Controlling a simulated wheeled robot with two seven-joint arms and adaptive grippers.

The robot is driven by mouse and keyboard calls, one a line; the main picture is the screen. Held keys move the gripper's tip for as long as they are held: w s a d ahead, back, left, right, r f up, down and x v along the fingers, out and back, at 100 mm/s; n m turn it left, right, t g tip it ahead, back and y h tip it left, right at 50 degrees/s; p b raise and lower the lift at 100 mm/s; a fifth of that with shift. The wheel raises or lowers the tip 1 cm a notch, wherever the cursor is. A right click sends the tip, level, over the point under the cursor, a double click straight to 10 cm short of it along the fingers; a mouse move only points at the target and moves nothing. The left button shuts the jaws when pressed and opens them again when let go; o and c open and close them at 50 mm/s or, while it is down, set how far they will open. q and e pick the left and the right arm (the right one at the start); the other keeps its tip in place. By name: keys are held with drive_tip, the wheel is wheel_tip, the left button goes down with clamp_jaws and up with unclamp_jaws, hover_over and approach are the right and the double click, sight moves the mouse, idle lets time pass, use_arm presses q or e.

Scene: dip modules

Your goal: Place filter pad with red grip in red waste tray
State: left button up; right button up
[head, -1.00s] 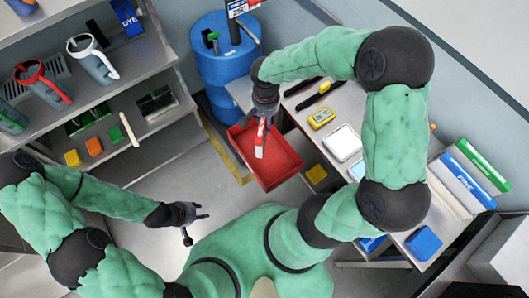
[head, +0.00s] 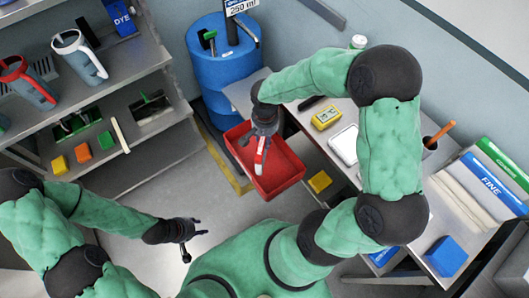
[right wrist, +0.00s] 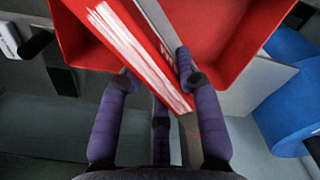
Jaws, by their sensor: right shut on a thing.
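The filter pad with the red grip (head: 260,158) hangs from my right gripper (head: 263,138) in the head view, over the red waste tray (head: 287,168). My right gripper is shut on it. In the right wrist view, a red piece with white streaks (right wrist: 128,48) lies between the purple fingers (right wrist: 155,85), with the red tray walls (right wrist: 228,45) beyond. I cannot tell whether the pad touches the tray floor. My left gripper (head: 193,235) is open and empty over the floor at lower left.
A blue drum (head: 222,65) stands behind the tray. A bench with a yellow device (head: 326,117) and a white dish (head: 344,145) is to the right. A yellow block (head: 319,181) sits beside the tray. Shelves with jugs (head: 78,55) and coloured blocks are at left.

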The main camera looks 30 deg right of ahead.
drive_tip(key=shift+f+b, duration=1.1)
drive_tip(key=shift+f, duration=2.45)
drive_tip(key=shift+f, duration=0.1)
drive_tip(key=o, duration=1.2)
drive_tip(key=shift+c, duration=0.2)
drive_tip(key=shift+r, duration=0.2)
wheel_tip(320, 180, up, 12)
drive_tip(key=p, duration=0.4)
drive_tip(key=shift+f, duration=0.1)
